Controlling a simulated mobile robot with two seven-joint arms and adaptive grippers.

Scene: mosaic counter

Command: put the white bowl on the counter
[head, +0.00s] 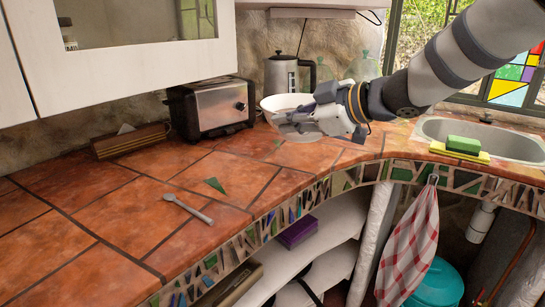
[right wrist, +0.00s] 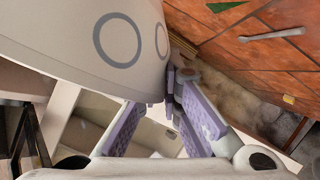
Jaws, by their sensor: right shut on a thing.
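The white bowl (head: 272,103) is at the back of the tiled counter (head: 240,175), just right of the toaster. It also shows large in the right wrist view, with grey rings on its outside (right wrist: 70,30). My right gripper (head: 300,118) reaches in from the right and is shut on the bowl's near side. In the right wrist view its purple-padded fingers (right wrist: 168,95) meet at the bowl's edge. I cannot tell whether the bowl's base touches the counter. My left gripper is not in view.
A toaster (head: 212,106), a kettle (head: 283,73) and green glass bottles (head: 362,68) stand at the back. A wooden box (head: 130,140) is at left. A spoon (head: 187,207) lies in front. The sink (head: 515,142) with a sponge (head: 463,144) is at right. The counter's left part is mostly clear.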

